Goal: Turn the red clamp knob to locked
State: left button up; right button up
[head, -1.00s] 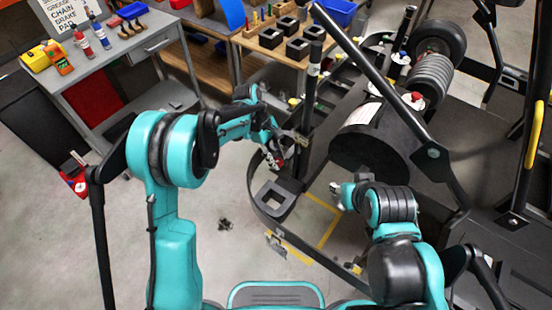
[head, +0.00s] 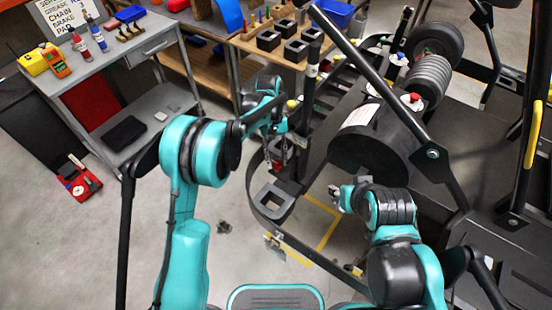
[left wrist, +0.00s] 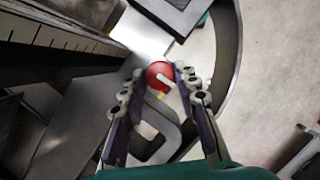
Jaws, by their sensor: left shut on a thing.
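The red clamp knob (left wrist: 158,72) shows in the left wrist view as a round red cap with a white pointer bar slanting across its lower right side. A small yellow mark (left wrist: 161,95) sits just below it. My left gripper (left wrist: 160,77) has one finger on each side of the knob and is shut on it. In the head view my left gripper (head: 281,160) is at the near left corner of the kart stand, beside an upright post; the knob is mostly hidden there. My right gripper (head: 342,196) is over the stand's frame, and its fingers are too small to read.
A black upright post (head: 310,95) stands close to my left gripper. A large dark cylinder (head: 375,145) and a diagonal bar (head: 375,75) are to the right. A grey workbench (head: 130,55) with bottles is at upper left.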

pick_arm(q)
jog(key=shift+f+m, duration=0.1)
jog(key=shift+m, duration=0.3)
jog(key=o, duration=1.2)
jog(key=shift+c, duration=0.2)
jog(key=d+v, duration=0.1)
jog(key=v, duration=1.1)
jog(key=shift+a, duration=0.3)
